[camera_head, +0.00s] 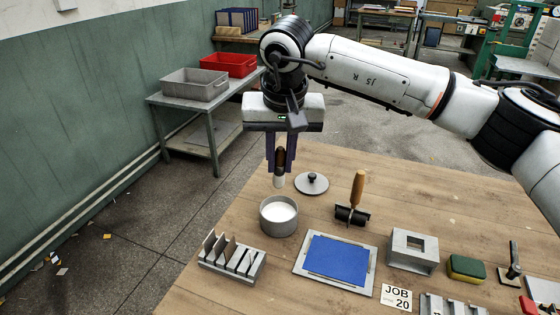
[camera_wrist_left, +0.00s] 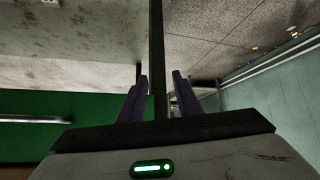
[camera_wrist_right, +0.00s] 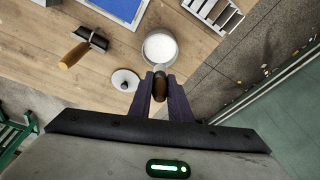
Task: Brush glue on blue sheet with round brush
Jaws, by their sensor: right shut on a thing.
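My right gripper (camera_head: 280,170) points down and is shut on the round brush (camera_head: 280,181), which hangs upright with its pale tip down. The brush's brown handle (camera_wrist_right: 160,88) shows between the fingers in the right wrist view. The grey glue pot (camera_head: 279,226), open with white glue inside, stands just below and nearer than the brush in the head view; the tip looks clear of it. The blue sheet (camera_head: 338,259) lies flat on a grey plate (camera_head: 301,266), right of the pot. My left gripper (camera_wrist_left: 160,85) is open, seen only in the left wrist view.
A round lid (camera_head: 311,184) lies behind the pot. A roller with wooden handle (camera_head: 357,190), a slotted grey rack (camera_head: 231,258), a grey block frame (camera_head: 412,252), a sponge (camera_head: 466,268) and a JOB 20 card (camera_head: 396,297) stand around the sheet.

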